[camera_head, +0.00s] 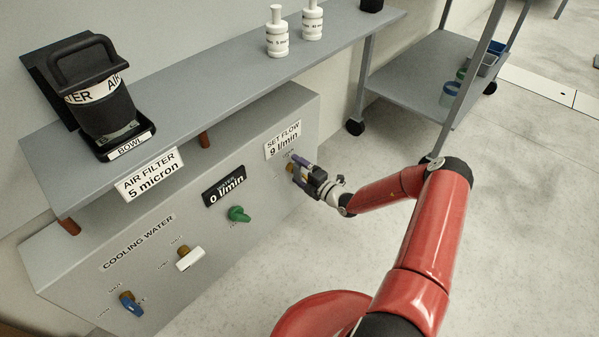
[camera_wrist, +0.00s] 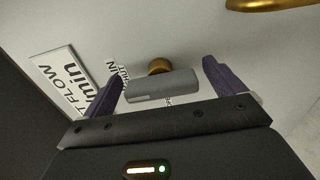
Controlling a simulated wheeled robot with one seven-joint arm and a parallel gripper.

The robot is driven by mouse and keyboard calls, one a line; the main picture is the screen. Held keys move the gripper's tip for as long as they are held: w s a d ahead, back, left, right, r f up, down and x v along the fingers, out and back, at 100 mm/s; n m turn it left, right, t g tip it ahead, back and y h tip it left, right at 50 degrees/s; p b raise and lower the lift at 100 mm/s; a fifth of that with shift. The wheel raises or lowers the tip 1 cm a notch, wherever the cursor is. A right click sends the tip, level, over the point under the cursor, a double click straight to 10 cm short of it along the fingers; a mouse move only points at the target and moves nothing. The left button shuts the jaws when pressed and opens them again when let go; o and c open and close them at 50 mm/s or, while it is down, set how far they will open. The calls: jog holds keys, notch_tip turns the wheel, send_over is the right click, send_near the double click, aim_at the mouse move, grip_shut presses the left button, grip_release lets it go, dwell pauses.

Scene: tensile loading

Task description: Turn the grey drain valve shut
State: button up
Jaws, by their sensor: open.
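The grey drain valve shows in the wrist view as a grey bar handle (camera_wrist: 163,86) on a brass stem (camera_wrist: 159,67). The handle lies roughly crosswise in that view. My gripper (camera_wrist: 166,72) is open, with one purple finger off each end of the handle and visible gaps between. In the head view my gripper (camera_head: 297,169) is at the right end of the panel front. It hides most of the drain valve there; only a bit of brass (camera_head: 289,168) shows. Small labels beside the valve are partly covered, so I cannot read which position the handle points to.
The panel (camera_head: 140,262) also carries a green knob (camera_head: 239,214), a white valve handle (camera_head: 190,259) and a blue one (camera_head: 131,304). A flow display (camera_head: 223,187) reads 0 l/min. The shelf (camera_head: 225,75) overhangs above. A brass part (camera_wrist: 262,4) shows at the wrist view's top right.

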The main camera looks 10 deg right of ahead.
jog(key=v, duration=0.7)
jog(key=shift+s+d, duration=0.25)
jog(key=shift+s, duration=0.05)
